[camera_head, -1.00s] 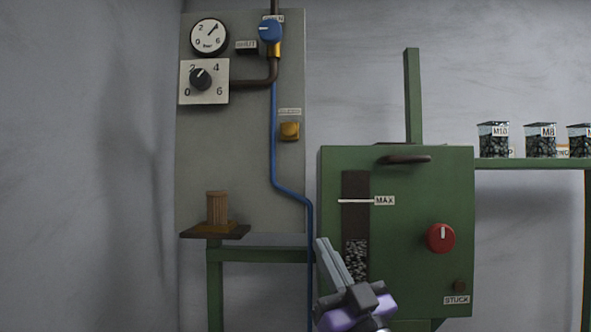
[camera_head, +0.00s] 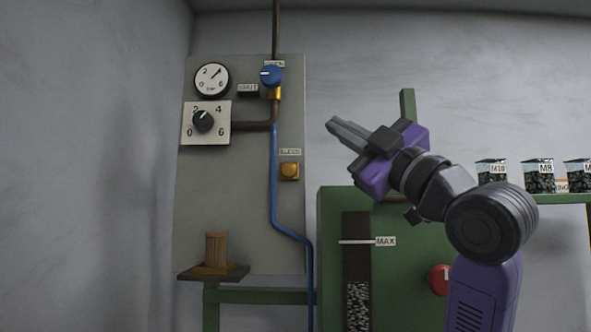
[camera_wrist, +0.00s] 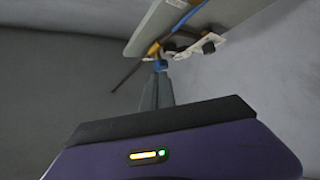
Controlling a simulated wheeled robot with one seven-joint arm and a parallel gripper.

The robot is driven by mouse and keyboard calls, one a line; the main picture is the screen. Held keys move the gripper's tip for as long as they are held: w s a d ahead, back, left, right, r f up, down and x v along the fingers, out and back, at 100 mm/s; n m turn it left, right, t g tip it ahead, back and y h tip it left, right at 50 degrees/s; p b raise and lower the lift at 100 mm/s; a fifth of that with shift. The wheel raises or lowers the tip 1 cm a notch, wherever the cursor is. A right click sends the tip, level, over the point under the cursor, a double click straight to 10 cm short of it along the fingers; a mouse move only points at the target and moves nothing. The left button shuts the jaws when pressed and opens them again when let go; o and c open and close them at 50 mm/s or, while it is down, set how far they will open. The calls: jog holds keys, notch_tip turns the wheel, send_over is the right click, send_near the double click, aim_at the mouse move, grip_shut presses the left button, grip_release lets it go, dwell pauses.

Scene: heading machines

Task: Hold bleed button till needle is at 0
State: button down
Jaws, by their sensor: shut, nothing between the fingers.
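The yellow bleed button (camera_head: 289,171) sits on the grey panel (camera_head: 225,215), under a small label too blurred to read surely. The round pressure gauge (camera_head: 212,79) is at the panel's upper left. Its needle points up and right, towards the 4 side and away from 0. My gripper (camera_head: 333,126) is shut and empty. In the head view its tips point left, above and to the right of the button, apart from it. In the wrist view my closed fingers (camera_wrist: 157,88) point towards the panel; I cannot make out the button there.
A blue knob (camera_head: 271,76) on a brass valve and a black dial (camera_head: 203,121) are on the panel. A blue hose (camera_head: 273,190) runs down left of the button. A wooden block (camera_head: 216,248) stands on a shelf. A green machine (camera_head: 410,270) is below my gripper.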

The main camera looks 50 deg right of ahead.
jog(key=s+a+r+n+g, duration=0.1)
jog(key=a+r+n+g, duration=0.1)
jog(key=a+n, duration=0.15)
notch_tip(320, 180, down, 8)
jog(key=w+d+n+g, duration=0.1)
jog(key=d+n+g, duration=0.1)
jog(key=n+g, duration=0.1)
jog(key=shift+w+r+g, duration=0.25)
jog(key=shift+w+g, duration=0.1)
jog(key=shift+g, duration=0.55)
jog(key=p, duration=0.4)
send_near(283, 171)
jog(key=w+a, duration=0.2)
jog(key=w, duration=0.2)
jog(key=shift+w+d+r+p, duration=0.15)
jog(key=shift+w+d+p, duration=0.05)
jog(key=shift+d, duration=0.3)
jog(key=shift+w+d+r+p, duration=0.15)
jog(key=shift+w+d+p, duration=0.05)
jog(key=shift+d, duration=0.3)
jog(key=shift+w+d, duration=0.45)
jog(key=shift+d, duration=0.1)
jog(key=shift+f, duration=0.1)
